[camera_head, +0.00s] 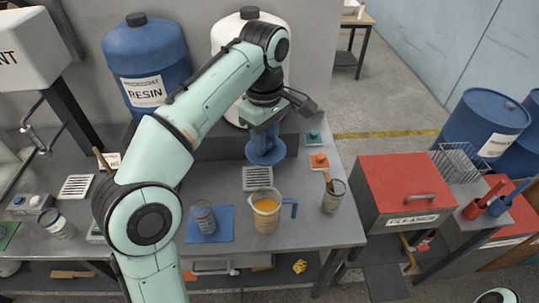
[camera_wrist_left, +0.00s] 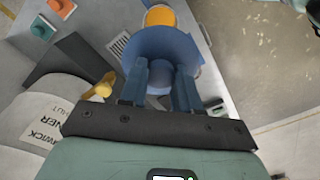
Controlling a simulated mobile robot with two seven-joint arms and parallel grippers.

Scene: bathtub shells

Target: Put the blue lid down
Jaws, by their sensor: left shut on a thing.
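The blue lid (camera_head: 266,154) is a round disc with a knob. My left gripper (camera_head: 264,133) is shut on its knob and holds it over the back of the workbench (camera_head: 225,254), behind the grate. In the left wrist view the lid (camera_wrist_left: 160,45) spreads beyond the two fingers of my left gripper (camera_wrist_left: 160,75), and the knob sits between them. I cannot tell its exact height above the bench. The measuring jug (camera_head: 267,212), with orange liquid and a blue handle, stands open in front of the lid. My right gripper is not visible.
A metal grate (camera_head: 257,178) lies between lid and jug. A can (camera_head: 203,217) stands on a blue mat (camera_head: 225,237). A cup with a brush (camera_head: 333,197) is right of the jug. Resin drum (camera_head: 147,65) stands behind.

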